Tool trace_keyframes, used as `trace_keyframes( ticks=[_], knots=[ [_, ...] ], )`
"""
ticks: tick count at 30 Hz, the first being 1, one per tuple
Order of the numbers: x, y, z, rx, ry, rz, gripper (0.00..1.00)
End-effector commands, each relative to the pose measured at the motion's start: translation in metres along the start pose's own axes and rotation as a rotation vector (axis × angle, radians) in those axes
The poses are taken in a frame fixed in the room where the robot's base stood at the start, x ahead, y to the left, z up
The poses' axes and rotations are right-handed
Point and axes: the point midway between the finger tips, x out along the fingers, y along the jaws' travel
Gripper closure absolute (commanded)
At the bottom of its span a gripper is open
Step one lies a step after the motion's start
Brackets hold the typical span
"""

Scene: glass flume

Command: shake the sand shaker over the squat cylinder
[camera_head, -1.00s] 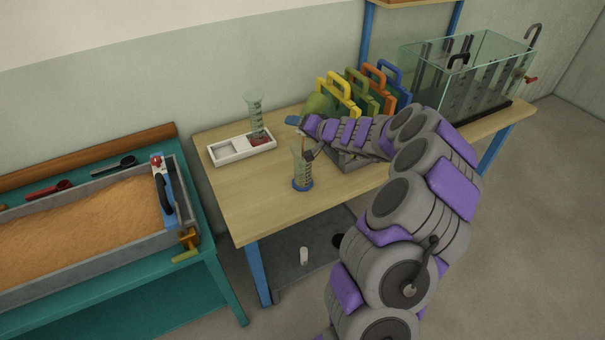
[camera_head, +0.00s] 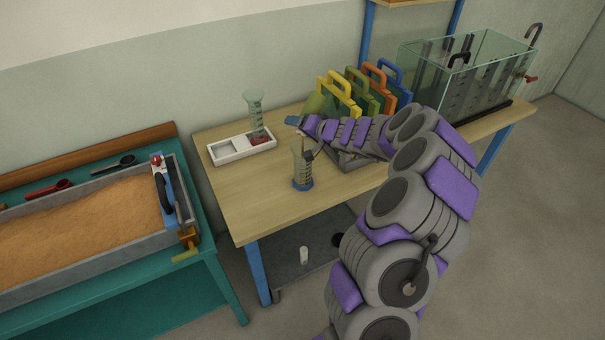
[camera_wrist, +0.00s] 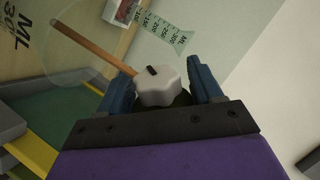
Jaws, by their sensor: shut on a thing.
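My gripper (camera_head: 300,122) is above the near graduated cylinder (camera_head: 302,175), which has a blue base and stands upright on the wooden table. In the wrist view, the blue fingers of my gripper (camera_wrist: 170,85) are shut on a pale grey knobbed thing with a dark slot (camera_wrist: 155,85), probably the sand shaker. Its far side is hidden. A thin wooden stick (camera_wrist: 85,45) runs beside it across a clear round rim; I cannot tell what it rests on. A second graduated cylinder (camera_head: 255,115) stands farther back, by the white tray. I cannot tell which cylinder is the squat one.
The white compartment tray (camera_head: 222,158) lies left of the near cylinder. Coloured handled boards (camera_head: 340,95) stand behind my arm, and a glass tank (camera_head: 470,75) is at the back right. A sand-filled box (camera_head: 90,225) is at left. The table's front left is clear.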

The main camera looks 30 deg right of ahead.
Motion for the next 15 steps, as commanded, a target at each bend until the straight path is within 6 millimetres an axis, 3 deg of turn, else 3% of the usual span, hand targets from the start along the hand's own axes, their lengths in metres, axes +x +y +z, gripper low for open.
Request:
trace_keyframes(
  ticks=[10, 13, 14, 15],
  knots=[
    [-0.002, -0.003, -0.002, -0.002, 0.003, -0.002, 0.88],
    [-0.015, -0.029, -0.020, -0.011, 0.008, -0.007, 0.88],
    [-0.014, -0.027, -0.019, -0.007, 0.005, -0.005, 0.88],
    [-0.008, -0.014, -0.009, 0.002, 0.001, -0.002, 0.88]
  ],
)
